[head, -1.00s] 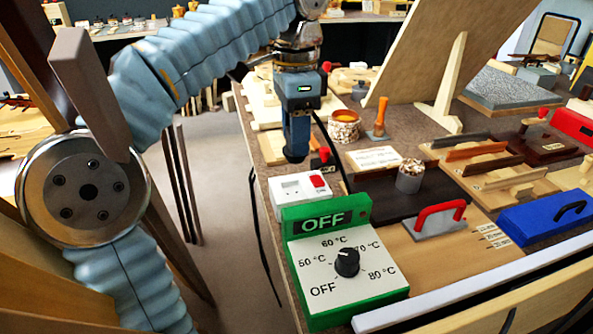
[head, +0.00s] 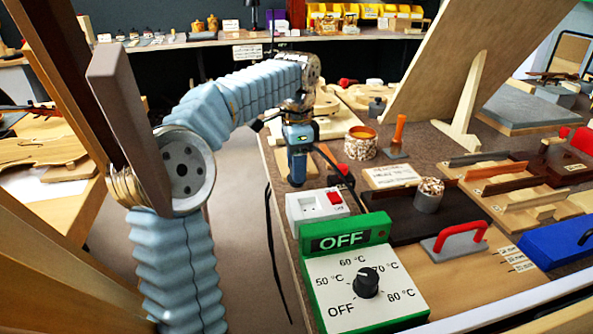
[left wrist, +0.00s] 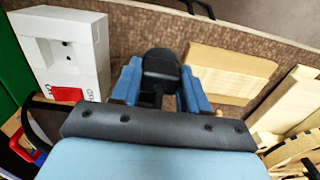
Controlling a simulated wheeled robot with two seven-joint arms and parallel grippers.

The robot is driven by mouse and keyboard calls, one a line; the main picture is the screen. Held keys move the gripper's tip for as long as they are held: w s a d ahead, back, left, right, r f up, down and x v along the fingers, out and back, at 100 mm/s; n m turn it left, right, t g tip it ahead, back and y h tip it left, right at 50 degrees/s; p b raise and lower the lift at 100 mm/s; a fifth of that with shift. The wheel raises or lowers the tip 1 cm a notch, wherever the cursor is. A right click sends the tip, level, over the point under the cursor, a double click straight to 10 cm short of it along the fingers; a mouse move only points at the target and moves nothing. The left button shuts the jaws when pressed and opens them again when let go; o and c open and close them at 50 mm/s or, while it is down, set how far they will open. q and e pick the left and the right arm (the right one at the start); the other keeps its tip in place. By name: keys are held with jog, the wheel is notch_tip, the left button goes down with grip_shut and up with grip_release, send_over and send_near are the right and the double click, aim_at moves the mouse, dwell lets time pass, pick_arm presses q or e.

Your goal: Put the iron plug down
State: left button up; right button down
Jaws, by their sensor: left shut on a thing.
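My left gripper (head: 297,178) points down over the left edge of the bench, just behind the white socket box (head: 318,206). It is shut on the black iron plug (left wrist: 161,68), which shows between the blue fingers in the left wrist view. I cannot tell whether the plug touches the bench top. A black cable (head: 334,163) runs beside the gripper. The socket box also shows in the left wrist view (left wrist: 75,40), with its red switch, apart from the plug. My right gripper is not in view.
A green control box (head: 372,230) reading OFF stands in front of the socket box. Flat wooden pieces (left wrist: 222,73) lie beside the gripper. A cork-like pot (head: 360,147) and a label board (head: 393,176) are to its right. The bench edge is close by.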

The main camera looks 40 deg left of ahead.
pick_arm(q)
jog(key=shift+f, duration=0.7)
jog(key=o, duration=1.1)
jog(key=shift+f, duration=0.1)
notch_tip(320, 180, up, 12)
jog(key=shift+r+p, duration=0.15)
jog(key=shift+p, duration=0.8)
